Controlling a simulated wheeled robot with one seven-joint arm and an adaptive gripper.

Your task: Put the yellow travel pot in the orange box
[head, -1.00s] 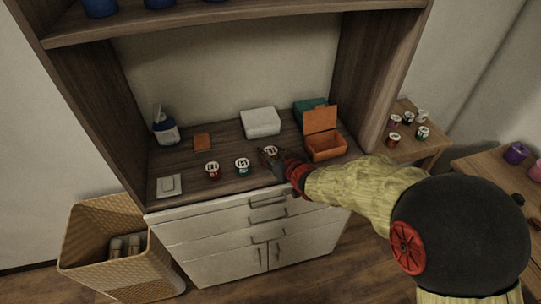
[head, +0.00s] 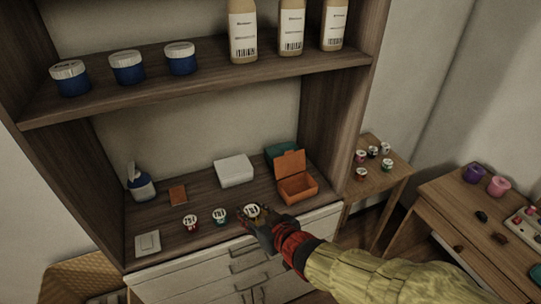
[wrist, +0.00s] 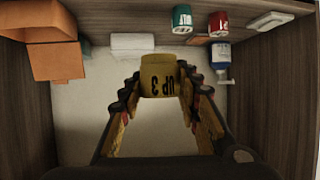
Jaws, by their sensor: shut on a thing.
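The yellow pot (head: 251,211) is at the right end of a row with a red pot (head: 191,222) and a green pot (head: 220,216). In the wrist view the yellow pot (wrist: 160,75) is between the two fingers, with dark lettering on its side. My gripper (head: 256,223) is shut on it and partly hides it. I cannot tell whether the pot touches the counter. The orange box (head: 297,190) stands behind and to the right on the counter, its lid up and its inside empty. The orange box (wrist: 55,62) also shows at the wrist view's left.
A white box (head: 234,171) and a teal box (head: 280,150) stand at the back. A blue-and-white bottle (head: 141,186), a small brown block (head: 178,195) and a white switch plate (head: 147,243) are at left. The cabinet's right wall (head: 325,120) rises beside the orange box.

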